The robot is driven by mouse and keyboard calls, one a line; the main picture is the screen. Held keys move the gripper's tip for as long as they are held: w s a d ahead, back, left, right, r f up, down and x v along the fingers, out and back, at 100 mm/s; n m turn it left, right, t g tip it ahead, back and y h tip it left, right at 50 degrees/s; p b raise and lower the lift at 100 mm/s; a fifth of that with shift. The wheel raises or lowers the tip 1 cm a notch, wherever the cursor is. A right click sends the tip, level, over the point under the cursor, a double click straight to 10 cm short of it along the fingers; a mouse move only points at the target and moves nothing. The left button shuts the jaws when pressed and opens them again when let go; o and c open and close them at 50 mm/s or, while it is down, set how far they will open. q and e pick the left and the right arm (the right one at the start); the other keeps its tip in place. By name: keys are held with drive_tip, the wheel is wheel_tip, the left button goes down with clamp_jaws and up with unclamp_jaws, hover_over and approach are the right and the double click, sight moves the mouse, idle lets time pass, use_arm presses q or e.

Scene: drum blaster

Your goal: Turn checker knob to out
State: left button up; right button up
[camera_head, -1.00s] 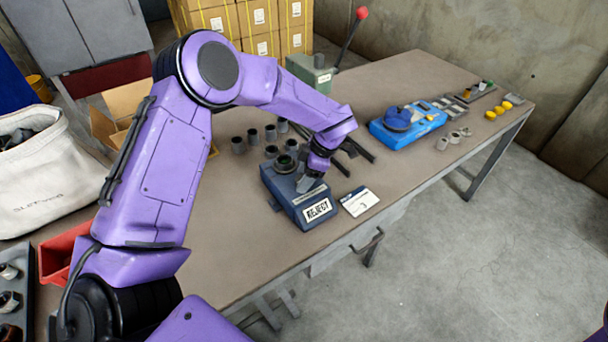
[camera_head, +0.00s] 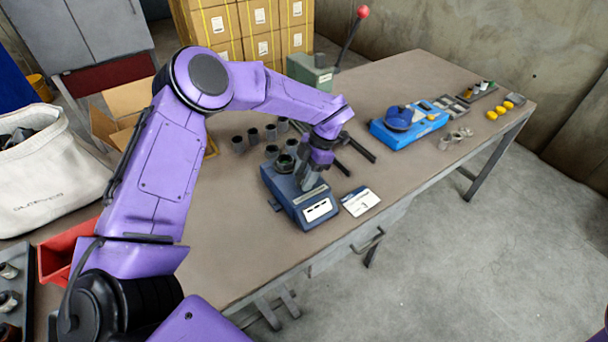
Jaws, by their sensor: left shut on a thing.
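The checker (camera_head: 318,222) is a dark blue box near the table's front edge, with a white label window on its front face. The window shows short dark marks that I cannot read. My left gripper (camera_head: 308,184) points down at the checker's top, right of the gauge. It is shut on the checker knob, which the fingers mostly hide. The knob's setting cannot be read. My right gripper is not in view.
A white card (camera_head: 360,201) lies right of the checker. Several dark cups (camera_head: 253,136) stand behind it. A blue device (camera_head: 400,127) and small yellow parts (camera_head: 499,110) are farther right. The table (camera_head: 235,240) is bare in front of my arm.

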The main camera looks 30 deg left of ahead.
use_arm(q)
drive_tip(key=n+h+b, duration=0.1)
drive_tip(key=n, duration=0.2)
drive_tip(key=shift+f, duration=0.15)
drive_tip(key=n+h+b, duration=0.1)
drive_tip(key=n, duration=0.1)
drive_tip(key=shift+w+a+n+g, duration=0.1)
drive_tip(key=shift+n+g, duration=0.2)
drive_tip(key=n+h+b, duration=0.1)
drive_tip(key=n+b, duration=0.1)
drive_tip(key=n, duration=0.1)
drive_tip(key=shift+a+n+h, duration=0.1)
drive_tip(key=shift+n+h, duration=0.2)
drive_tip(key=shift+n, duration=0.1)
drive_tip(key=shift+n+b, duration=0.55)
drive_tip(key=shift+n, duration=0.15)
drive_tip(key=shift+r+h, duration=0.2)
drive_tip(key=shift+h, duration=0.1)
drive_tip(key=o, duration=0.8)
drive_tip(key=shift+c, duration=0.2)
drive_tip(key=shift+o, duration=1.3)
drive_tip(key=shift+w+f, duration=0.1)
